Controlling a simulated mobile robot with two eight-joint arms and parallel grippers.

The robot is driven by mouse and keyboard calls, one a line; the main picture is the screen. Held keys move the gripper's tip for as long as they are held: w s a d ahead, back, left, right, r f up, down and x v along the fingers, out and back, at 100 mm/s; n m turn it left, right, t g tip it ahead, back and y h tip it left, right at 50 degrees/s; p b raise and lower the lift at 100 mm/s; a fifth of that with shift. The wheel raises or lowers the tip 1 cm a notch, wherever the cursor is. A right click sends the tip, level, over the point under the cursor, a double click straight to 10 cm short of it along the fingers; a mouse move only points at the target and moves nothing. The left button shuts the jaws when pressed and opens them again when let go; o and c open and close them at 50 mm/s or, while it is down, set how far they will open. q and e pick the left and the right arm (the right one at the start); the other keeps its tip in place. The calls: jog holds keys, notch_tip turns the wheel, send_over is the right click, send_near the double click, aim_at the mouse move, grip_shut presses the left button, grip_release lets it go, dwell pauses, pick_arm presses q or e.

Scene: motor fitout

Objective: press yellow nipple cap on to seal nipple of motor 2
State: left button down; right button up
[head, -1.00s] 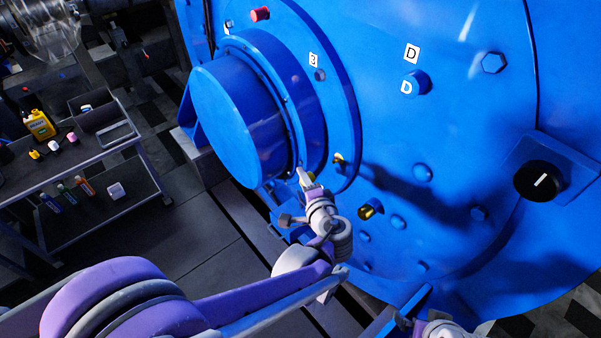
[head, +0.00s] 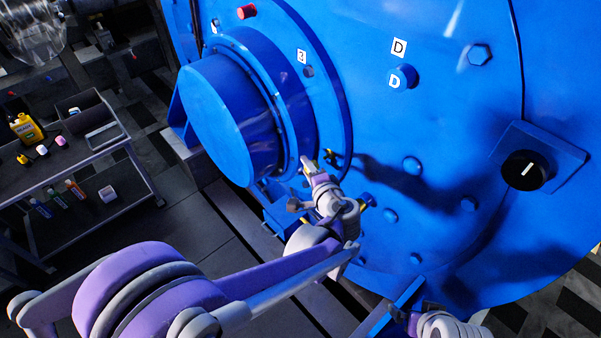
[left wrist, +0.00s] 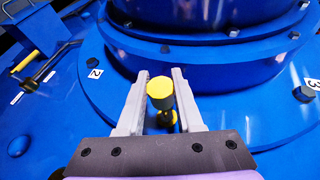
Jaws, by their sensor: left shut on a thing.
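The big blue motor (head: 440,130) fills the right of the head view. My left gripper (head: 309,166) is at the lower edge of its round flange. In the left wrist view my left gripper (left wrist: 160,97) has its fingers on either side of a yellow cap (left wrist: 160,87) and is shut on it. A small dark and brass-yellow fitting (left wrist: 167,119), which looks like the seal nipple, shows just below the cap. I cannot tell whether the cap touches it or sits on it. Only my right arm's wrist shows at the bottom; its fingers are not visible.
A label 2 (left wrist: 94,73) and a label 3 (left wrist: 313,84) mark the flange. A black knob (head: 525,170) is at right. A grey cart (head: 85,165) at left carries a yellow bottle (head: 27,128) and small caps.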

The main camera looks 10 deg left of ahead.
pick_arm(q)
jog(key=shift+w+d, duration=0.5)
jog(key=shift+w, duration=0.15)
jog(key=shift+w+d, duration=0.45)
jog(key=shift+w, duration=0.25)
jog(key=shift+w+d, duration=0.4)
jog(key=shift+w, duration=0.25)
dwell(1.2)
jog(key=shift+c, duration=2.4)
grip_release()
jog(key=v, duration=1.1)
jog(key=shift+a, duration=0.15)
